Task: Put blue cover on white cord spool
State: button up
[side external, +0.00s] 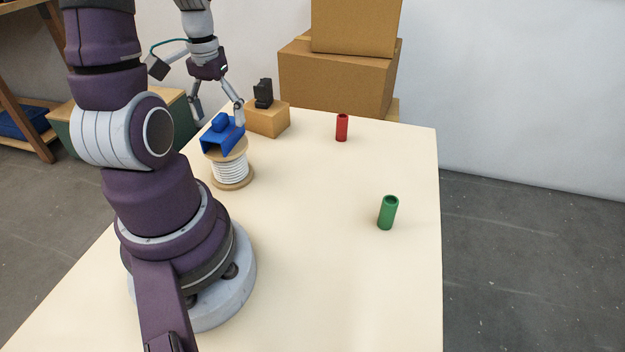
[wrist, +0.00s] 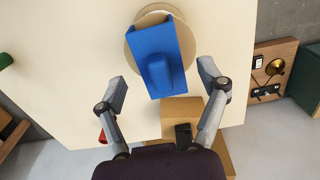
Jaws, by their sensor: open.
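The blue cover (side external: 222,135) rests on top of the white cord spool (side external: 231,172), on its upper wooden flange, and looks slightly tilted in the side view. In the wrist view the blue cover (wrist: 155,55) lies over the round flange (wrist: 133,35), whose edge shows around it. My gripper (side external: 218,108) is open and empty above and behind the cover. In the wrist view my gripper's fingers (wrist: 162,85) are spread wide, one on each side of the cover's near end, apart from it. The cover's underside is hidden.
A wooden block (side external: 268,118) with a black part (side external: 263,93) stands just behind the spool. A red cylinder (side external: 342,127) and a green cylinder (side external: 387,212) stand to the right. Cardboard boxes (side external: 337,78) are beyond the table (side external: 320,270). Its front middle is clear.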

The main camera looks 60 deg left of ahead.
aim_at(219, 117)
notch_tip(219, 117, up, 9)
jog(key=shift+f, duration=0.1)
jog(key=w+d+m+t, duration=0.2)
jog(key=d+m, duration=0.2)
jog(key=d, duration=0.5)
jog(key=w+d+m+t, duration=0.3)
jog(key=d+m, duration=0.2)
jog(key=d, duration=0.4)
jog(key=shift+d+r+t, duration=0.2)
jog(key=shift+r+t, duration=0.05)
jog(key=shift+t, duration=0.05)
